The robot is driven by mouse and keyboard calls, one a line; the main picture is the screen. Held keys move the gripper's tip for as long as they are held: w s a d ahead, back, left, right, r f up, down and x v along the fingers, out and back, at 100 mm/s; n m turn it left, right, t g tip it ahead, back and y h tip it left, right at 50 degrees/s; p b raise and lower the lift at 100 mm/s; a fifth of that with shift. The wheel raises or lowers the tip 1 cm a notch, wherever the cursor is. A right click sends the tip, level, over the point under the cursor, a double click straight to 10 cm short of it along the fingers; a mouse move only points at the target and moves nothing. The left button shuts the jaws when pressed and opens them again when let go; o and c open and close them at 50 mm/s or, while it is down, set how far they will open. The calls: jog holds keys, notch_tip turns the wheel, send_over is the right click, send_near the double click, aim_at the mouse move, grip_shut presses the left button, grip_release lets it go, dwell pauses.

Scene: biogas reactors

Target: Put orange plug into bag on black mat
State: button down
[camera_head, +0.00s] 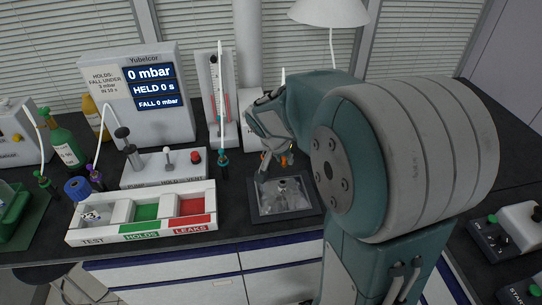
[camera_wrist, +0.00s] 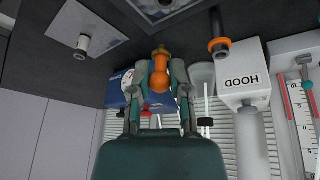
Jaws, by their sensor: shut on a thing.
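In the wrist view, my gripper (camera_wrist: 160,73) is shut on the orange plug (camera_wrist: 159,82), its two fingers on either side of it. The plug has a round orange body and a yellowish-brown end beyond the fingertips. In the head view, a small orange patch shows below my gripper, but its outline is unclear. The clear grey bag (camera_head: 293,201) lies on the black mat (camera_head: 258,209), with a short fitting standing at its middle. The plug is above the bench, apart from the bag. At the top of the wrist view, the bag and mat are cut off.
A white HOOD box (camera_wrist: 243,82) with an orange-ringed rod (camera_wrist: 218,46) stands near my gripper. A grey plate with a white knob (camera_wrist: 83,43) lies to the other side. The TEST/HOLDS/LEAKS tray (camera_head: 141,237) is left of the mat. My arm hides the bench to its right.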

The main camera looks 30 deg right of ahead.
jog(key=shift+a+f, duration=0.2)
jog(key=shift+f, duration=0.25)
jog(key=shift+a+f, duration=0.1)
jog(key=shift+f, duration=0.75)
jog(key=shift+d+f, duration=0.25)
jog(key=shift+f, duration=0.9)
jog(key=shift+a, duration=0.15)
jog(key=shift+f, duration=0.9)
dwell(0.3)
